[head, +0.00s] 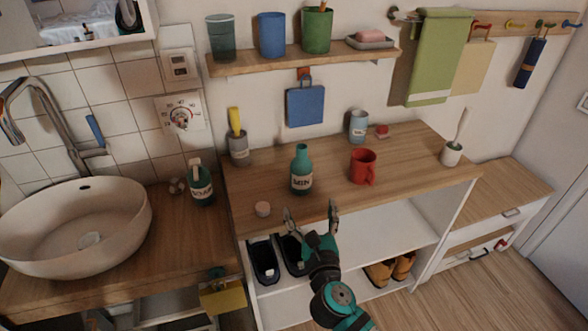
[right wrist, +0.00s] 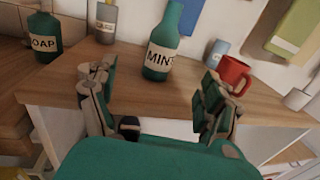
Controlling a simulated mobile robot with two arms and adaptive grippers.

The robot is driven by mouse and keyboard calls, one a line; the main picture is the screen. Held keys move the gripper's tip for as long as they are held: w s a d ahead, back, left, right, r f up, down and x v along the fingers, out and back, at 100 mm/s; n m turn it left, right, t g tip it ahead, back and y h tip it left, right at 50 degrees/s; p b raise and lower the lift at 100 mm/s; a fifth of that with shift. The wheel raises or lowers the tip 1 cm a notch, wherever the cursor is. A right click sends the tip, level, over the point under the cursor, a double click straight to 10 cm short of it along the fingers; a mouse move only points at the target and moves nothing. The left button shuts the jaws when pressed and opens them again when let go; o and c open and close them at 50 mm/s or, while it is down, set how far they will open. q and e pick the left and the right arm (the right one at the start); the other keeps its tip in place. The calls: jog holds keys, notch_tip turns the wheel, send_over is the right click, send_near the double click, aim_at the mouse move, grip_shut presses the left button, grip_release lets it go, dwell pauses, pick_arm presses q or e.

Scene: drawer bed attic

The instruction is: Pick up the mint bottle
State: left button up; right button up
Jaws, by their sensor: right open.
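The mint bottle (head: 301,172) is green with a pale label and stands upright on the wooden counter. In the right wrist view the mint bottle (right wrist: 161,45) stands beyond my fingers, near the middle, and its label reads MINT. My right gripper (head: 311,214) is open and empty, in front of the counter's front edge and short of the bottle. In the right wrist view the right gripper (right wrist: 160,108) has its two fingers spread to either side, with a gap between them and the bottle. My left gripper is in neither view.
A red mug (head: 363,167) stands right of the bottle. A soap bottle (head: 201,183) stands by the sink (head: 76,226). A shelf (head: 305,60) hangs above. The counter between bottle and front edge is bare.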

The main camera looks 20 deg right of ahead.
aim_at(302, 178)
jog(key=w, duration=0.3)
jog(key=w+d, duration=0.1)
jog(key=w, duration=0.5)
jog(key=shift+w+d, duration=0.15)
jog(key=shift+w, duration=0.25)
jog(key=shift+w+d, duration=0.1)
jog(key=shift+w, duration=0.35)
jog(key=w, duration=0.2)
jog(key=w+d, duration=0.1)
jog(key=w, duration=0.1)
jog(key=shift+w+f, duration=0.15)
jog(key=shift+w, duration=0.25)
jog(key=c, duration=0.3)
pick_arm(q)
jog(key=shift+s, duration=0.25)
pick_arm(e)
jog(key=c, duration=1)
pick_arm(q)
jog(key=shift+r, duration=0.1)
pick_arm(e)
jog(key=shift+r, duration=0.2)
jog(key=shift+c, duration=0.2)
